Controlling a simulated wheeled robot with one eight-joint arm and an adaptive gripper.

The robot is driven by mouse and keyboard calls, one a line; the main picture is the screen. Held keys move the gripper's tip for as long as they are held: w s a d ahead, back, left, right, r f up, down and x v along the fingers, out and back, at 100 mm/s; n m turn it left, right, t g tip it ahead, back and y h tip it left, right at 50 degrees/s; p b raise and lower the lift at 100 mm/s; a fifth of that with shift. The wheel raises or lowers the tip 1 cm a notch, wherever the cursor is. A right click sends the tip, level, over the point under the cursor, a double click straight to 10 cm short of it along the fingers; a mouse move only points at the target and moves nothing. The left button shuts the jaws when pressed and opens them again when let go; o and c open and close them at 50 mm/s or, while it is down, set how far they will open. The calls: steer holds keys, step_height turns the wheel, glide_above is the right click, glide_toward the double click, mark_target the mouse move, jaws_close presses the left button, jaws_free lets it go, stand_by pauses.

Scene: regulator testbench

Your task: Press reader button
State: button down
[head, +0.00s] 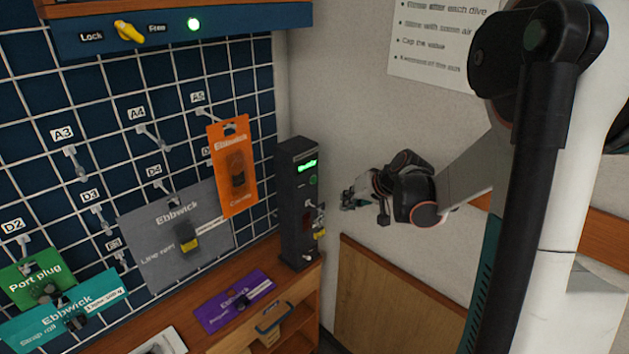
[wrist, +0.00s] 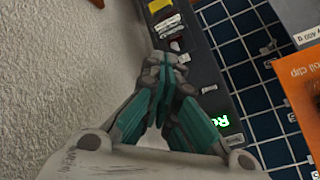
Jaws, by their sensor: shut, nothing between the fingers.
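The reader is a tall dark grey box (head: 297,215) standing on the wooden counter at the right end of the pegboard.
Hooks with hanging packets fill the pegboard, including an orange packet (head: 233,165) close beside the reader. A purple packet (head: 236,301) lies on the counter (head: 290,285). White wall is right of the reader.

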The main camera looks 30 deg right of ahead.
mark_target(314, 180)
steer(key=shift+w+a, duration=0.1)
steer(key=w+a, duration=0.3)
steer(key=w, duration=0.5)
stand_by(0.3)
steer(key=shift+w, duration=0.15)
stand_by(1.2)
steer(key=shift+w+a, duration=0.1)
steer(key=shift+w, duration=0.2)
steer(key=shift+w+a, duration=0.15)
steer(key=shift+w, duration=0.3)
stand_by(0.8)
steer(key=shift+s, duration=0.2)
steer(key=shift+s+d, duration=0.3)
steer(key=shift+s, duration=0.4)
